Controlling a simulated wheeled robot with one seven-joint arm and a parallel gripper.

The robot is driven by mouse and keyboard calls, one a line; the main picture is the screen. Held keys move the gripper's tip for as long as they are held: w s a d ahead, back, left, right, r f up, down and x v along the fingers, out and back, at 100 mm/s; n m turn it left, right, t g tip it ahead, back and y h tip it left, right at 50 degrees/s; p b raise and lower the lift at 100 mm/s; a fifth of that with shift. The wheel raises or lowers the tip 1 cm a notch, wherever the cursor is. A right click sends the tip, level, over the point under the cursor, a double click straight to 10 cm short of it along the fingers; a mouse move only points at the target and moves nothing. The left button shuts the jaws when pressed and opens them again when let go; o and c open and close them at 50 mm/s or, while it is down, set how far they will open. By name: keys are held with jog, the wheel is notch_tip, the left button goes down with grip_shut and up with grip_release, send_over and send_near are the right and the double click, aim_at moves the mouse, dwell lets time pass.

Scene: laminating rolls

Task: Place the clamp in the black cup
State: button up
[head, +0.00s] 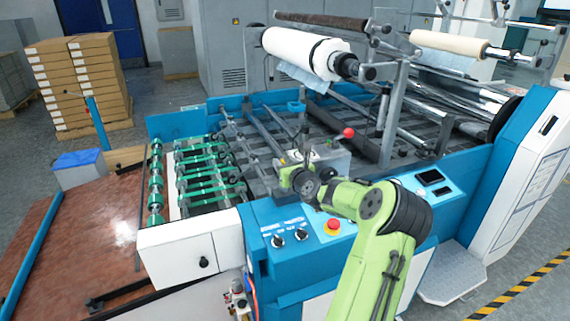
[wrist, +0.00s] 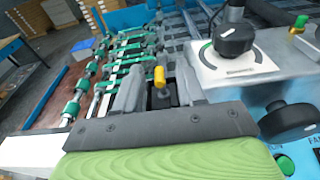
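In the wrist view, a small yellow-tipped piece (wrist: 159,77) with a darker lower part shows between the two grey fingers of my gripper (wrist: 160,80). It may be the clamp, but its full shape is hidden. The fingers stand apart around it. I cannot tell whether they touch it. In the head view my gripper (head: 300,160) is over the near side of the blue machine, mostly hidden by its own wrist. I cannot make out a black cup in either view.
A metal box with a black dial (wrist: 235,40) stands right of my gripper. A black knob (wrist: 288,121) is nearer. A red emergency button (head: 332,225) is on the blue control panel. Green rollers (head: 205,178) lie left. A large white roll (head: 305,52) hangs above the machine bed.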

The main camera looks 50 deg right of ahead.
jog(key=shift+r, duration=0.1)
jog(key=shift+s+a+r, duration=0.1)
jog(key=shift+s+r, duration=0.05)
jog(key=shift+s, duration=0.1)
jog(key=v, duration=1.2)
jog(key=w+a+f+n+g+y, duration=0.15)
jog(key=w+a+n+y, duration=0.25)
jog(key=a+n, duration=0.8)
jog(key=w+a+f+n+g+y, duration=0.1)
jog(key=w+a+n+g+y, duration=0.25)
jog(key=a+n, duration=0.8)
jog(key=s+a+r+n+g, duration=0.2)
jog(key=s+a+n+g, duration=0.1)
jog(key=s+a+n, duration=1.4)
jog(key=s+n+y, duration=0.1)
jog(key=s, duration=0.2)
jog(key=shift+n, duration=0.35)
